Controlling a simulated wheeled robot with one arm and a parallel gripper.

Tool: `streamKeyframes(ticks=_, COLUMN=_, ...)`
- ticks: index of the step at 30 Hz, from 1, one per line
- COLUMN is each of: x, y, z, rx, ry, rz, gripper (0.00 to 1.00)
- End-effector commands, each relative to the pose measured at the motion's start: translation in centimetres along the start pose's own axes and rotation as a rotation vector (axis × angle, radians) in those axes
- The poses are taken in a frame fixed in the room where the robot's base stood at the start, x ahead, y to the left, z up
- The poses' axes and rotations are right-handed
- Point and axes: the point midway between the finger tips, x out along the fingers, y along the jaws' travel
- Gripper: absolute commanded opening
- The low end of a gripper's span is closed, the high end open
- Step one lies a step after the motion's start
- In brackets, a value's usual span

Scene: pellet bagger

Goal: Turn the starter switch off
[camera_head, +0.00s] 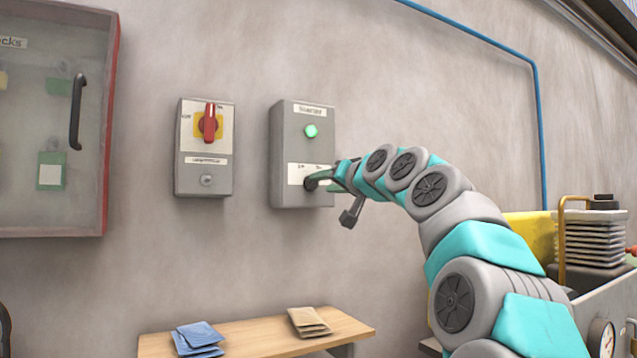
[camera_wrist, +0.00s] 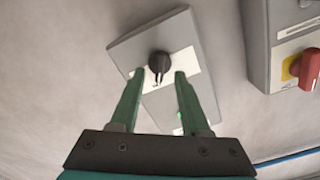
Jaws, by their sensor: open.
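The starter box (camera_head: 290,150) is a grey box on the wall with a label on top and a bright green lamp (camera_head: 311,131). Its starter switch is a black knob (camera_wrist: 159,61) on a white plate, seen in the wrist view with its pointer toward my gripper. In the head view my gripper (camera_head: 325,180) covers most of the switch. In the wrist view my gripper (camera_wrist: 158,75) is open, with its green fingers on either side of the knob's pointer end. I cannot tell whether the fingers touch the knob.
A second grey box with a red-and-yellow rotary switch (camera_head: 209,123) is left of the starter box. A cabinet (camera_head: 108,120) with a dark handle hangs further left. A wooden table (camera_head: 255,335) with packets stands below. The wall around the boxes is bare.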

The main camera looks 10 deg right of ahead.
Motion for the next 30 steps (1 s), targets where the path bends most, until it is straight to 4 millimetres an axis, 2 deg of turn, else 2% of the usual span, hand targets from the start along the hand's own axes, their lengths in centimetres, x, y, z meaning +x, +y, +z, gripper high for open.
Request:
streamKeyframes(ticks=3, x=1.8, y=0.0, z=0.1, rx=-0.001, ry=-0.005, rz=0.001, gripper=0.46)
streamKeyframes(ticks=6, x=2.6, y=0.0, z=0.1, rx=-0.001, ry=-0.004, rz=0.000, gripper=0.46)
streamKeyframes(ticks=19, x=3.4, y=0.0, z=0.1, rx=0.000, ry=-0.002, rz=-0.001, gripper=0.45)
streamKeyframes(ticks=30, x=3.4, y=0.0, z=0.1, rx=0.000, ry=-0.002, rz=0.000, gripper=0.04)
